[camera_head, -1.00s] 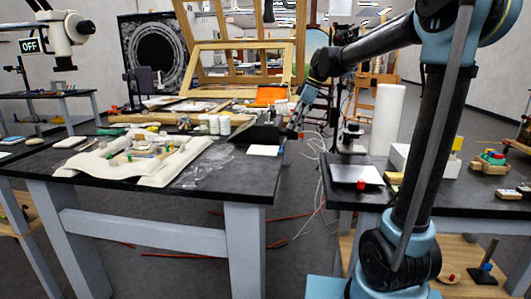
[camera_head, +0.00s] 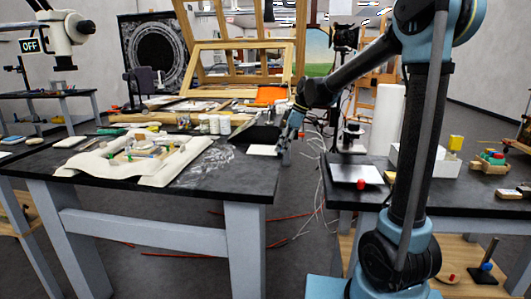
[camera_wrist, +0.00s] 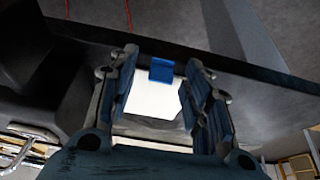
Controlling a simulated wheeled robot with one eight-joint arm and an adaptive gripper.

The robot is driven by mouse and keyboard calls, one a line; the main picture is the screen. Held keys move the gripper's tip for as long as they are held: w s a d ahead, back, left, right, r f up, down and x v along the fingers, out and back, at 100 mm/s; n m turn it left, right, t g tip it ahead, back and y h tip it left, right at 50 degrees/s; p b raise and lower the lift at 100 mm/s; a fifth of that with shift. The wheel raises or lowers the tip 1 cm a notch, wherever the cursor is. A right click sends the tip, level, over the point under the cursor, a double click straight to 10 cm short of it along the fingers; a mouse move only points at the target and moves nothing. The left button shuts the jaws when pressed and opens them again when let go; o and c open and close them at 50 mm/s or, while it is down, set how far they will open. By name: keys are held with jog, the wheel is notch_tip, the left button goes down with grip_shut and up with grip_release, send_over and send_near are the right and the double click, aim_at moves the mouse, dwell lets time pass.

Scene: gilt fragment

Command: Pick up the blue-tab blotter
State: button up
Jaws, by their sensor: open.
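The blotter (camera_wrist: 152,97) is a flat white piece with a blue tab (camera_wrist: 161,69) at its edge, seen in the wrist view between my fingers. In the head view the blotter (camera_head: 263,150) lies at the right end of the dark left table, near its edge. My gripper (camera_wrist: 160,85) is open, its two fingers standing on either side of the blotter in the wrist view. In the head view my gripper (camera_head: 284,150) is just right of the blotter, at the table's end. I cannot tell whether the fingers touch it.
On the left table (camera_head: 110,197) a draped cream cloth (camera_head: 150,175) holds small items, with clear wrap beside it. White jars (camera_head: 214,125) and a dark angled object (camera_head: 258,132) stand behind the blotter. A gap with cables separates it from the right table (camera_head: 450,199).

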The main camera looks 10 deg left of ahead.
jog(key=c, duration=0.9)
